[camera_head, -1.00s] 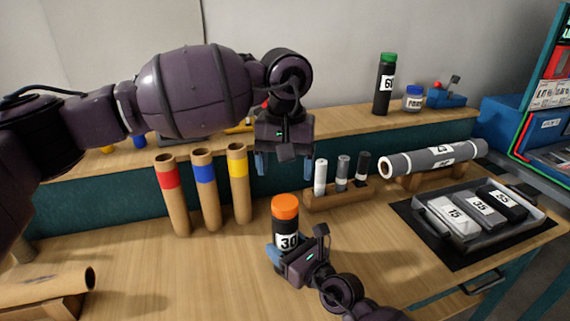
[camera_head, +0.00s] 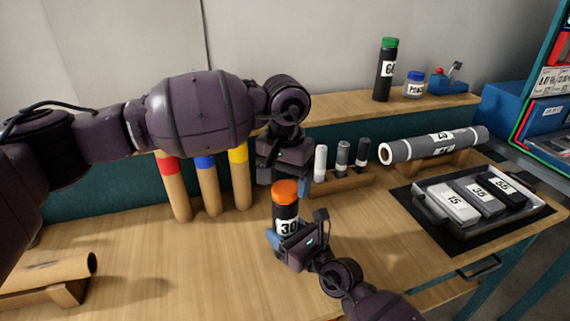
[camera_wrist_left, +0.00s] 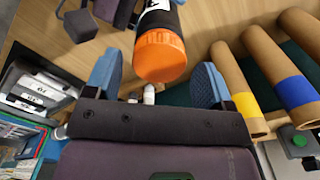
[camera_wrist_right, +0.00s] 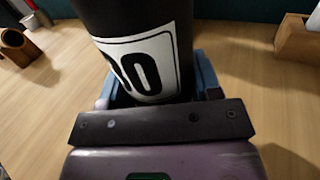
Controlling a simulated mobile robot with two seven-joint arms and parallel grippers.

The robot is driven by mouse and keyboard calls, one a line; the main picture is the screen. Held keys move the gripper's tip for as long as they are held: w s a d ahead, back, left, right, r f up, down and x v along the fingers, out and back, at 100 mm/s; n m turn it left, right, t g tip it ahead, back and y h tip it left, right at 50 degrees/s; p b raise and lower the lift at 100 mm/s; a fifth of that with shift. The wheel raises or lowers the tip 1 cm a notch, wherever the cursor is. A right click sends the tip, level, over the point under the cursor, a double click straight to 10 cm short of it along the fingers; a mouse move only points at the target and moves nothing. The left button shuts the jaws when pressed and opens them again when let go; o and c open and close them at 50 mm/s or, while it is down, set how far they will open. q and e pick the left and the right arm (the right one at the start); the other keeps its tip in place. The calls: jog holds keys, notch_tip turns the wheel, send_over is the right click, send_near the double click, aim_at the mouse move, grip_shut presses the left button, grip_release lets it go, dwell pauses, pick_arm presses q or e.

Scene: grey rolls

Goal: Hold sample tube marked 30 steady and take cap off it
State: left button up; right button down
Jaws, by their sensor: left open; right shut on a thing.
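The sample tube marked 30 (camera_head: 286,225) is black with a white label and stands upright on the bench. Its orange cap (camera_head: 285,191) is on its top. My right gripper (camera_head: 282,241) is shut around the lower part of the tube; the right wrist view shows the dark body and label (camera_wrist_right: 150,65) close up between its fingers. My left gripper (camera_head: 285,186) is open just above and behind the cap. In the left wrist view the cap (camera_wrist_left: 160,55) lies between the two blue fingers (camera_wrist_left: 157,80), apart from both.
Cardboard tubes with red, blue and yellow bands (camera_head: 207,188) stand left of the tube. A wooden rack (camera_head: 340,186) with small cylinders is behind right. A tray (camera_head: 436,216) with numbered blocks lies at right. The bench front is mostly clear.

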pick_arm(q)
jog(key=shift+f, duration=0.65)
jog(key=shift+c, duration=0.3)
